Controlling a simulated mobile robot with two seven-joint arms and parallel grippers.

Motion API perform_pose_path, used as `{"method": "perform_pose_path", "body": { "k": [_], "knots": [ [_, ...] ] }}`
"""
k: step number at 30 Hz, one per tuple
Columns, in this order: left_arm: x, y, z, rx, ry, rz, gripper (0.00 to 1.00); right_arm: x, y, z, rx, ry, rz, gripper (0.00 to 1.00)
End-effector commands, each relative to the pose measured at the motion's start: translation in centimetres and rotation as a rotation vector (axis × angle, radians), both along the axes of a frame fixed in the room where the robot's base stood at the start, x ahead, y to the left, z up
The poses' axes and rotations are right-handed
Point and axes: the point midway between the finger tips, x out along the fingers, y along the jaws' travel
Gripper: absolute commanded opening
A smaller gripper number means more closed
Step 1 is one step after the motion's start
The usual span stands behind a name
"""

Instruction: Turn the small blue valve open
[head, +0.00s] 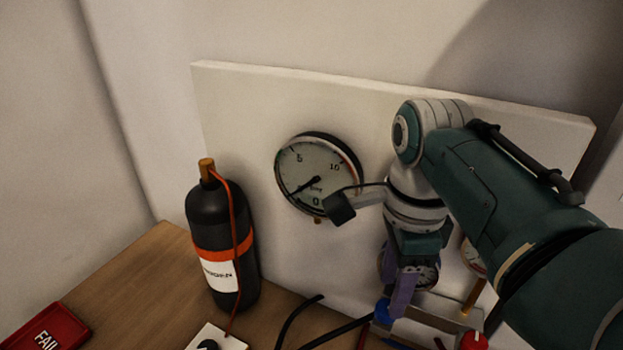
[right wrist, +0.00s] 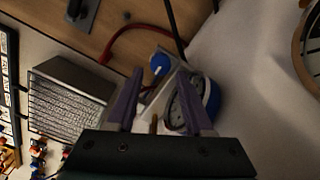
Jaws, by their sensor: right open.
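The small blue valve (head: 382,311) sits low on the pipework in front of the white panel. In the right wrist view the blue valve (right wrist: 160,63) shows between and beyond the tips of my purple fingers. My right gripper (head: 393,300) points down beside the valve and is open, with nothing seen between its fingers. It also shows in the right wrist view (right wrist: 160,76). I cannot tell whether a finger touches the valve. Part of the valve is hidden in the head view. My left gripper is not in view.
A small gauge (head: 426,275) is close behind the fingers. A red valve (head: 473,341) is to the right. A large gauge (head: 318,175) hangs on the panel (head: 240,95). A black bottle (head: 222,240) with a red hose stands left. A red FAIL tray (head: 45,332) lies at lower left.

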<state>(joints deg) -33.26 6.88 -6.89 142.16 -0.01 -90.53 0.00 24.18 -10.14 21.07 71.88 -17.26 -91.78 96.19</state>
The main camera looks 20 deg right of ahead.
Motion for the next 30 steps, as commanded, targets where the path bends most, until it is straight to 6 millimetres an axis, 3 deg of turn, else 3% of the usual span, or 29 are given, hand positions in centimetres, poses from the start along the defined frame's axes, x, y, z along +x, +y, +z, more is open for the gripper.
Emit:
{"method": "perform_pose_path", "body": {
  "k": [6,17,30],
  "knots": [
    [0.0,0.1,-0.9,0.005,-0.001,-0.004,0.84,0.0,0.0,-3.3,-0.001,0.000,0.001,0.52],
    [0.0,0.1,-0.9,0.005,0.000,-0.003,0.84,0.0,0.0,-3.9,0.000,-0.003,0.001,0.52],
    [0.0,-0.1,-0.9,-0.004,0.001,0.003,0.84,0.0,0.0,-3.9,-0.001,-0.002,0.002,0.05]
  ]
}}
